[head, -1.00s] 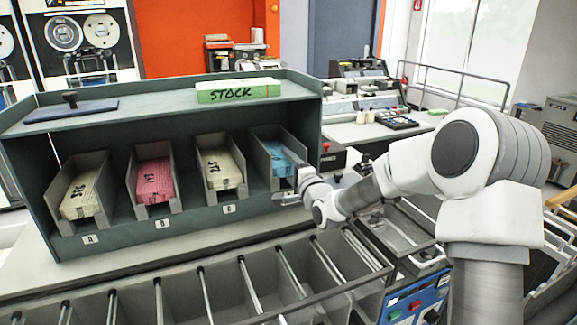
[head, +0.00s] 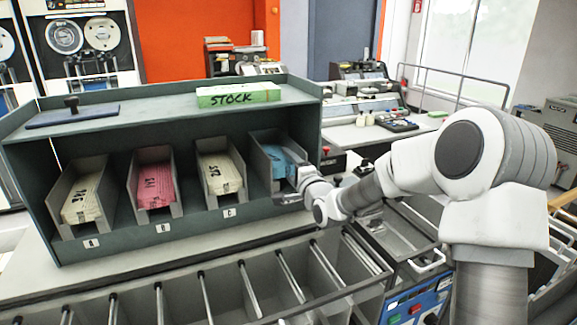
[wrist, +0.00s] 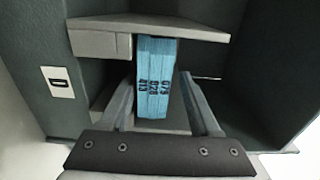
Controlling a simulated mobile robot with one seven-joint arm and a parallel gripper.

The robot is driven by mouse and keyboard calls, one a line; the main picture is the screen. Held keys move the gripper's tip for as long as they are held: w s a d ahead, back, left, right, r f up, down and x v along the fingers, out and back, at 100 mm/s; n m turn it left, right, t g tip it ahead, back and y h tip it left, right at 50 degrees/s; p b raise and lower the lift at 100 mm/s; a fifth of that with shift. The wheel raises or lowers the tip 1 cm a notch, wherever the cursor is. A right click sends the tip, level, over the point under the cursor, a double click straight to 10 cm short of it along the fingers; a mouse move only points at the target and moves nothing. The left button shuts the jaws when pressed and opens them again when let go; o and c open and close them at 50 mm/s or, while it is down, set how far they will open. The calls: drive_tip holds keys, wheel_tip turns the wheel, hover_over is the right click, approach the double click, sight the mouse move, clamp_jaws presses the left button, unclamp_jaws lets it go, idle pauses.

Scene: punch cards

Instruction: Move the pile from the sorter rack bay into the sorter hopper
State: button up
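A blue pile of punch cards (head: 280,162) sits in the rightmost tray of the dark green rack (head: 135,237). In the wrist view the blue pile (wrist: 156,80) shows printed numbers on its end, beside a bay label D (wrist: 60,82). My gripper (head: 288,195) is at the front of this tray. In the wrist view its fingers (wrist: 162,92) are spread, one on each side of the pile's lower end, with gaps visible. The sorter's long row of compartments (head: 185,292) runs along the front. A sorter unit with an open top (head: 400,235) stands at its right end; I cannot tell whether this is the hopper.
Trays to the left hold a cream pile (head: 82,203), a pink pile (head: 155,187) and another cream pile (head: 222,175). A green STOCK block (head: 238,95) and a dark stamp-like object (head: 72,105) are on the rack top. Rack walls are close around my gripper.

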drive_tip(key=shift+r, duration=0.25)
idle(0.4)
drive_tip(key=shift+s+r, duration=0.15)
drive_tip(key=shift+d, duration=0.1)
drive_tip(key=shift+v, duration=3.6)
drive_tip(key=shift+r+g+p, duration=0.15)
drive_tip(key=shift+g+p, duration=0.15)
drive_tip(key=shift+p, duration=0.55)
drive_tip(key=shift+g+p, duration=0.3)
drive_tip(key=shift+p, duration=0.2)
